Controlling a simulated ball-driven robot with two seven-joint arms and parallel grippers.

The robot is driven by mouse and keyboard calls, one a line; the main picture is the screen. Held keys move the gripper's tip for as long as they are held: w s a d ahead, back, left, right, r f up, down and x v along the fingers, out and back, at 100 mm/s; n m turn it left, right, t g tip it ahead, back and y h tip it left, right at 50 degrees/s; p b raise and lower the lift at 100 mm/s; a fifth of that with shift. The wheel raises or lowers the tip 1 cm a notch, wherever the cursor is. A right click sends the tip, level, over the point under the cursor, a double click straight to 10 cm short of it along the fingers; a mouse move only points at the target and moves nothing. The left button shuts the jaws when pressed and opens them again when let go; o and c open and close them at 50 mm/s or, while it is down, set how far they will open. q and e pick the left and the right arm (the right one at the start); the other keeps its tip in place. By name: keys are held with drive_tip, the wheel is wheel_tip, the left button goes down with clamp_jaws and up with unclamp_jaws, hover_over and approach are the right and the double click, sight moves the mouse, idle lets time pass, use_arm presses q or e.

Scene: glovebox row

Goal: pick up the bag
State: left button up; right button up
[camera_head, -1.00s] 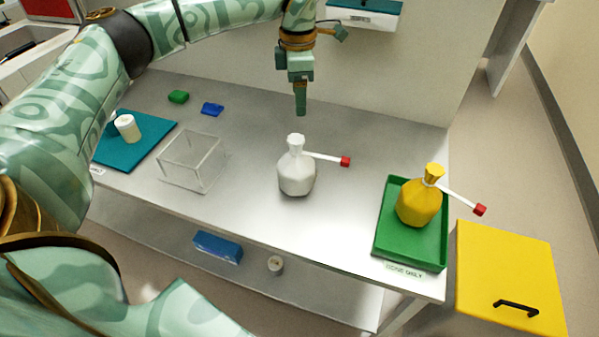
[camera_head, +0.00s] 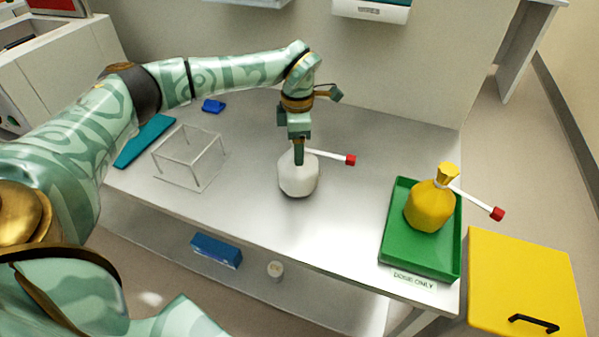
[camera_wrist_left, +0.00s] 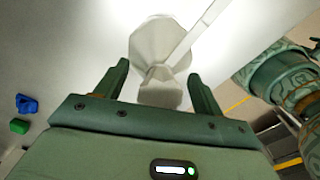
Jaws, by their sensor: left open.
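A white bag (camera_head: 299,180) with a tied neck stands on the metal table, and a white stick tag with a red end sticks out from its neck to the right. In the left wrist view the white bag (camera_wrist_left: 160,50) has its neck between the two fingers, with gaps on both sides. My left gripper (camera_head: 299,155) is open above the bag and hides its neck in the head view. A yellow bag (camera_head: 430,207) with a similar red-ended tag stands in a green tray (camera_head: 420,262) at the right. My right gripper is not in view.
A clear open-frame box (camera_head: 188,158) stands left of the white bag. A teal mat (camera_head: 145,141) and a blue item (camera_head: 213,106) lie farther left. A yellow bin (camera_head: 525,280) stands beyond the table's right end. A blue box (camera_head: 216,250) is on the lower shelf.

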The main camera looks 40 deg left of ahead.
use_arm(q)
drive_tip(key=shift+w+f, duration=0.1)
drive_tip(key=shift+f, duration=0.3)
drive_tip(key=shift+r, duration=0.15)
drive_tip(key=shift+c, duration=0.2)
clamp_jaws()
drive_tip(key=shift+s, duration=0.2)
drive_tip(key=shift+d, duration=0.1)
